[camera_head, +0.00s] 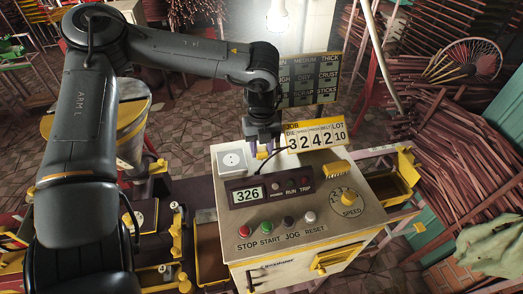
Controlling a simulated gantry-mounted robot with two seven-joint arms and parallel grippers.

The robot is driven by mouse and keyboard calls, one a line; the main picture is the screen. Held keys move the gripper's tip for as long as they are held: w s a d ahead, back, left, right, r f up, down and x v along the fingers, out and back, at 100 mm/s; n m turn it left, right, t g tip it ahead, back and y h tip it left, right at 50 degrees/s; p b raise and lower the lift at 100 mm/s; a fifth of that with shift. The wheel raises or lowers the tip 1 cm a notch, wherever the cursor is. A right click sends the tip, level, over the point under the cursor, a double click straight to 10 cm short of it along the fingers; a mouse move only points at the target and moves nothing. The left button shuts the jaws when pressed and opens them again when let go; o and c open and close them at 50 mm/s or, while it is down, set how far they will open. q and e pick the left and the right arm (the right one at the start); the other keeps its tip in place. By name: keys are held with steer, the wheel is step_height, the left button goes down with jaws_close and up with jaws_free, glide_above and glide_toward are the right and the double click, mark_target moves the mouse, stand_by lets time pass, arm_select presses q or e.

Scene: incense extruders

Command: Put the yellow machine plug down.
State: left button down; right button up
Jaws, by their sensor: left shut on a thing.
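My left gripper (263,148) points down at the back edge of the control cabinet (300,222), just left of the job number card. A dark cable runs on the cabinet top close to the plug. I cannot tell whether the plug touches the cabinet top. A pale square plate (232,161) with a round centre, like a socket, lies to the left of the gripper. My right gripper is out of view.
The job card (315,137) stands right beside the gripper. A display box (270,190), a yellow brush (336,169), a speed dial (349,198) and several buttons occupy the cabinet top. A yellow-rimmed drum (130,120) stands left, and bundles of sticks (450,130) fill the right.

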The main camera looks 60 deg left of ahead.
mark_target(262, 149)
arm_select(q)
steer(key=shift+f, duration=0.65)
steer(key=shift+f+b, duration=0.5)
steer(key=shift+f, duration=0.1)
steer(key=c, duration=0.7)
jaws_free()
steer(key=shift+r, duration=0.1)
steer(key=shift+r+p, duration=0.6)
steer(key=shift+r, duration=0.05)
step_height(262, 149, up, 12)
steer(key=shift+p, duration=0.45)
